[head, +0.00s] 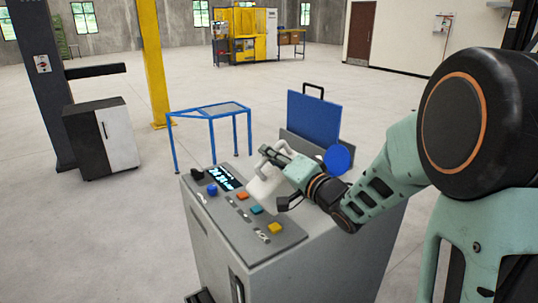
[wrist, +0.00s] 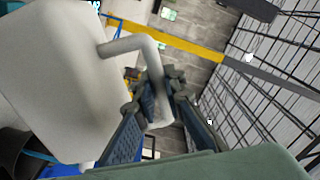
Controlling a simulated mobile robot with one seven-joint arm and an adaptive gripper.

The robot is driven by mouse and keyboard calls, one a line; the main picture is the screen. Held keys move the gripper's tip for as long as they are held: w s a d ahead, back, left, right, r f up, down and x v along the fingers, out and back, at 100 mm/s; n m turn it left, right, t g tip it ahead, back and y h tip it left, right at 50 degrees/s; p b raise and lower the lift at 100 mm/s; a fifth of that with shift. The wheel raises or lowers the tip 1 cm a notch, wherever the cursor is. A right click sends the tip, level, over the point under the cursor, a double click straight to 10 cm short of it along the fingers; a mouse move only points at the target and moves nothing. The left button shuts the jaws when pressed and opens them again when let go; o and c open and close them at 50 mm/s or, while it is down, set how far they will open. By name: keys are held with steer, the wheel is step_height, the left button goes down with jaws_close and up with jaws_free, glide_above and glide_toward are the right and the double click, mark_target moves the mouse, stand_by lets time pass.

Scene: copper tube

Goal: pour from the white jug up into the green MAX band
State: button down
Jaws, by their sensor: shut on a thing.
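The white jug (head: 264,190) is above the grey machine's top, just left of my forearm in the head view. It looks tilted. In the wrist view its large pale body (wrist: 55,75) fills the left side, with the tube-like handle (wrist: 135,43) toward the middle. My gripper (head: 272,153) is shut on that handle; the fingers (wrist: 163,98) close around its lower end in the wrist view. The jug's mouth and any stream are not clear. No green MAX band or liquid level shows in either view.
The grey machine (head: 285,240) has a lit display (head: 226,178) and coloured buttons on its top. Behind it stand a blue panel with a black handle (head: 313,125) and a blue disc (head: 338,159). A blue-framed table (head: 212,112) and a black-and-white cabinet (head: 102,138) stand left.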

mark_target(280, 146)
steer(key=shift+w+d+r+m+p, duration=0.1)
steer(key=shift+w+d+m+p, duration=0.3)
steer(key=shift+m, duration=0.25)
steer(key=shift+w+d+m+p, duration=0.25)
steer(key=shift+d+m+p, duration=0.2)
steer(key=shift+m, duration=0.2)
stand_by(1.9)
steer(key=shift+w+d+r+m+p, duration=0.3)
steer(key=shift+d+r+m+p, duration=0.25)
steer(key=shift+p, duration=1)
stand_by(3.2)
